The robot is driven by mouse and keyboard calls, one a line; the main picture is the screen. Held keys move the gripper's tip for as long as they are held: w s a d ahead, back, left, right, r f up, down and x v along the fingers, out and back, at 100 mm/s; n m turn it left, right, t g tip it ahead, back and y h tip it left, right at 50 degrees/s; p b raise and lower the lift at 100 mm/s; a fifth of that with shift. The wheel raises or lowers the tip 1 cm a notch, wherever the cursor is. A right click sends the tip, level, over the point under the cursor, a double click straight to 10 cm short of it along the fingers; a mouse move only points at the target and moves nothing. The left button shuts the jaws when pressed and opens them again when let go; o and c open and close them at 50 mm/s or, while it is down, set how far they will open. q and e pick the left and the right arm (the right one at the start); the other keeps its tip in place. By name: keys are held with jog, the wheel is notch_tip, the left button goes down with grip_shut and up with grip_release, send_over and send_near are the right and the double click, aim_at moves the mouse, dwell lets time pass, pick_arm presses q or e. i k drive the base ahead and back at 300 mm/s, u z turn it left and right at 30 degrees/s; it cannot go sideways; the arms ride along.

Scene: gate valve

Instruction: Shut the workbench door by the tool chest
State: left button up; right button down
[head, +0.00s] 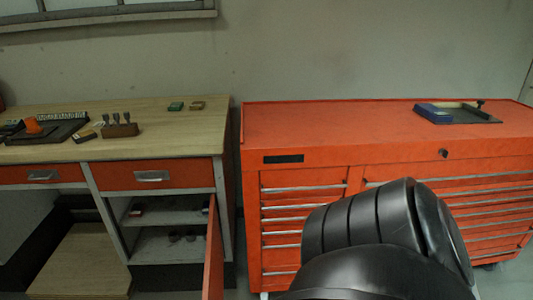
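The workbench door (213,255) is orange and stands open, swung out toward me and seen nearly edge-on. It hangs at the right side of the workbench cabinet, beside the orange tool chest (290,173). The cabinet opening (165,222) shows two shelves with a few small items on them. The door's lower end runs out of the bottom of the picture. A black rounded link of my own arm covers the lower right, in front of the tool chest. Neither gripper shows.
The workbench top (60,152) holds a tray, small boxes and a tool holder (119,128). A wooden box (85,265) stands under the bench at the left. A narrow gap separates bench and chest. A blue box (433,113) sits on the chest.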

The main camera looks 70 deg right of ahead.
aim_at(213, 279)
jog(key=k, duration=0.2)
jog(key=z, duration=1.45)
jog(key=k, duration=0.95)
jog(key=i, duration=1)
